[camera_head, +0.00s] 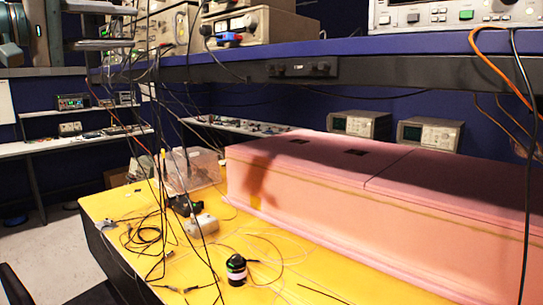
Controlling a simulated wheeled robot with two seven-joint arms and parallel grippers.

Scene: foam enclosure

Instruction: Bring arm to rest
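My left gripper (112,27) is at the top left corner of the head view, with part of my arm behind it at the left edge. Its two flat grey fingers are spread apart, one above the other, and point right. Nothing shows between them that it holds. It is high up, in front of the left end of the overhead shelf and well away from the pink foam enclosure (310,200). My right gripper is not in view. The foam enclosure is a long pink box with a lid, standing on the yellow table (110,205).
An overhead shelf (420,42) carries instruments and hanging cables. Oscilloscopes (360,123) stand behind the enclosure. Floor shows at the left.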

